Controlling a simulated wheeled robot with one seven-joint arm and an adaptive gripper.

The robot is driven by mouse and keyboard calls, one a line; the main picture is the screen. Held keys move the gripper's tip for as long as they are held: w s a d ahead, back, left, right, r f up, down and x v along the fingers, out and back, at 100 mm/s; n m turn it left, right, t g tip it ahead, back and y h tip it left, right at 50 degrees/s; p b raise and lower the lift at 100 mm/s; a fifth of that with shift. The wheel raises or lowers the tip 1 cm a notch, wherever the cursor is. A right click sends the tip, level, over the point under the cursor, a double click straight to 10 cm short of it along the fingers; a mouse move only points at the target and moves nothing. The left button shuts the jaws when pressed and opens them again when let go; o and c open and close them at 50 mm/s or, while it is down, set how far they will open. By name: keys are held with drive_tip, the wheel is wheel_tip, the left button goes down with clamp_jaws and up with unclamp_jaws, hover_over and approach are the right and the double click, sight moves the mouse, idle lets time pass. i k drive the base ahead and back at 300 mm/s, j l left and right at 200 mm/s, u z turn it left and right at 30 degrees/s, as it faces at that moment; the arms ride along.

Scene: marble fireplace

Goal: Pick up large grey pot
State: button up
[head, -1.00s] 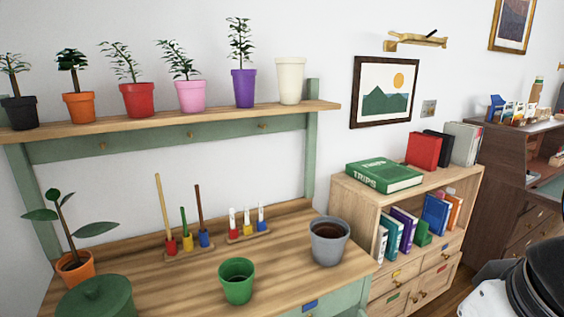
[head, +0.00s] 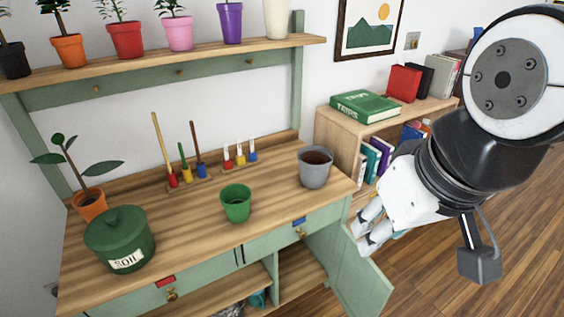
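The large grey pot (head: 315,168), with dark soil inside, stands upright at the right end of the wooden workbench top (head: 225,255). My gripper (head: 361,239) is to the right of and lower than the pot in the picture, past the bench's right edge and apart from it. Its two white-and-grey fingers point left and down with a gap between them; nothing shows held. A smaller green pot (head: 236,204) stands left of the grey pot.
A green SOIL canister (head: 121,240) and an orange potted plant (head: 90,204) stand at the bench's left. Small tools (head: 195,163) stand behind. A shelf (head: 165,57) with several pots hangs above. A green cabinet door (head: 350,272) hangs open below my gripper. A bookcase (head: 330,128) stands behind right.

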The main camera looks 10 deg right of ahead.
sight(312, 177)
drive_tip(key=l+u, duration=0.9)
drive_tip(key=u, duration=0.15)
drive_tip(key=k+l+u, duration=0.1)
drive_tip(key=l, duration=0.3)
drive_tip(key=k+l+u, duration=0.1)
drive_tip(key=l, duration=0.35)
drive_tip(key=k+l, duration=0.1)
drive_tip(key=l, duration=0.3)
drive_tip(key=k+l+u, duration=0.15)
drive_tip(key=l, duration=0.25)
drive_tip(key=k+l+u, duration=0.1)
drive_tip(key=l, duration=0.3)
drive_tip(key=k+l+u, duration=0.1)
drive_tip(key=l, duration=0.3)
drive_tip(key=k+l, duration=0.8)
drive_tip(key=k, duration=0.3)
drive_tip(key=i+l+z, duration=0.2)
drive_tip(key=i+z, duration=0.25)
drive_tip(key=i, duration=0.4)
drive_tip(key=i+z, duration=0.4)
drive_tip(key=i, duration=0.4)
drive_tip(key=j, duration=0.05)
